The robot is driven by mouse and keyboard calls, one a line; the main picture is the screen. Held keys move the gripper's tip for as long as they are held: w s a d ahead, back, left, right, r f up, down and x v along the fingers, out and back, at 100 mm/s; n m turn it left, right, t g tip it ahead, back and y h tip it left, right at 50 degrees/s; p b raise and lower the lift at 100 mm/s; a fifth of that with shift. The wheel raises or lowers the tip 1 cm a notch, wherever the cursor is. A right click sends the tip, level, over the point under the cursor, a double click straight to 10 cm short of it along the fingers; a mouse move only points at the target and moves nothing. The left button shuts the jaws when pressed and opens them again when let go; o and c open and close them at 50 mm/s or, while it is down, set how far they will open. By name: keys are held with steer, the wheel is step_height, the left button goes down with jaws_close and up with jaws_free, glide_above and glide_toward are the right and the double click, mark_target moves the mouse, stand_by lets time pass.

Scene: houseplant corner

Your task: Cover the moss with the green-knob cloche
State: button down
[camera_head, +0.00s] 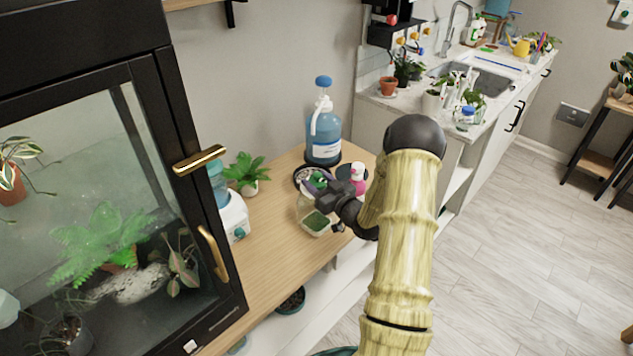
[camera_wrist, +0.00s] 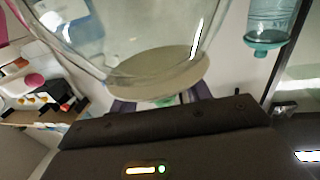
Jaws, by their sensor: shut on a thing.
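My gripper (camera_head: 318,182) is shut on the green knob (camera_head: 319,180) of a clear glass cloche (camera_head: 306,202), over the wooden counter. In the wrist view the cloche (camera_wrist: 145,45) fills the upper middle, and a bit of green (camera_wrist: 165,99) shows between the purple fingers. The moss (camera_head: 316,221) is a dark green patch in a small pale square dish, just below and in front of the cloche in the head view. I cannot tell whether the cloche's rim is apart from the dish. The moss is not clearly seen in the wrist view.
A blue pump jug (camera_head: 323,140) stands behind on the wooden counter (camera_head: 270,225). A pink and white bottle (camera_head: 358,178) is right of my gripper. A small fern (camera_head: 246,172) and a white dispenser (camera_head: 234,217) stand left, beside the black glass cabinet (camera_head: 165,200). The counter's middle is clear.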

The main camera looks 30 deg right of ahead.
steer(key=shift+a+f+b, duration=0.2)
steer(key=shift+a+b, duration=0.05)
steer(key=shift+b, duration=0.15)
steer(key=shift+d+f+b, duration=0.1)
steer(key=shift+f+b, duration=1.6)
steer(key=shift+b, duration=0.1)
stand_by(1.5)
stand_by(0.4)
steer(key=c, duration=0.6)
jaws_free()
steer(key=s+d+b, duration=0.2)
steer(key=s+d, duration=0.1)
steer(key=s, duration=1.4)
steer(key=shift+d, duration=0.2)
